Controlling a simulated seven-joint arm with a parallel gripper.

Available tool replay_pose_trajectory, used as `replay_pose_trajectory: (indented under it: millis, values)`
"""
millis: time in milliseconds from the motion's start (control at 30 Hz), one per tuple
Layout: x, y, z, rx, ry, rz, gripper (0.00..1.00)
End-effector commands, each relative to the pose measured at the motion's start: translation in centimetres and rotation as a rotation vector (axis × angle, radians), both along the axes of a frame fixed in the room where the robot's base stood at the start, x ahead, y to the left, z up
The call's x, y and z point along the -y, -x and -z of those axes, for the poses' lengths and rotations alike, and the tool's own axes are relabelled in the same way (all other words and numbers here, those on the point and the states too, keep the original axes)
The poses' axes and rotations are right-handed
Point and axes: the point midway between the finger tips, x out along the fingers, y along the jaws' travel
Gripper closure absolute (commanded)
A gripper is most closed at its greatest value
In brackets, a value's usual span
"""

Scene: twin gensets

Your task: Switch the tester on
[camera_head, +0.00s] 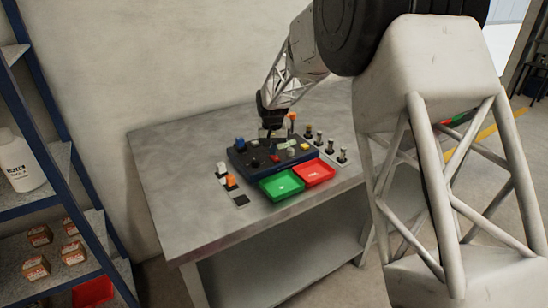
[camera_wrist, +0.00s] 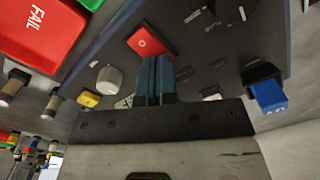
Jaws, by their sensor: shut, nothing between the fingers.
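The tester is a dark box (camera_head: 246,165) on the metal table, with its dark panel (camera_wrist: 205,55) filling much of the wrist view. A red square switch (camera_wrist: 147,40) with a small white mark sits on the panel; it also shows in the head view (camera_head: 274,158). My gripper (camera_wrist: 154,60) is shut and empty, pointing down over the panel. In the wrist view its fingertips overlap the lower edge of the red switch; I cannot tell whether they touch it. In the head view my gripper (camera_head: 270,136) is above the box's back half.
A grey knob (camera_wrist: 108,80), a yellow part (camera_wrist: 88,99) and a blue part (camera_wrist: 268,95) stand around the switch. A green tray (camera_head: 281,185) and a red tray (camera_head: 314,172) lie in front. Several small parts stand right of the box. The table's left side (camera_head: 170,170) is clear.

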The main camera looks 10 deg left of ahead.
Motion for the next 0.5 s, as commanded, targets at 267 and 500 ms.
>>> replay_pose_trajectory:
  millis: [267,500]
  values:
    - [0.00,0.01,0.32,0.000,0.000,0.000,1.00]
    - [0.00,0.01,0.58,0.000,0.000,0.000,1.00]
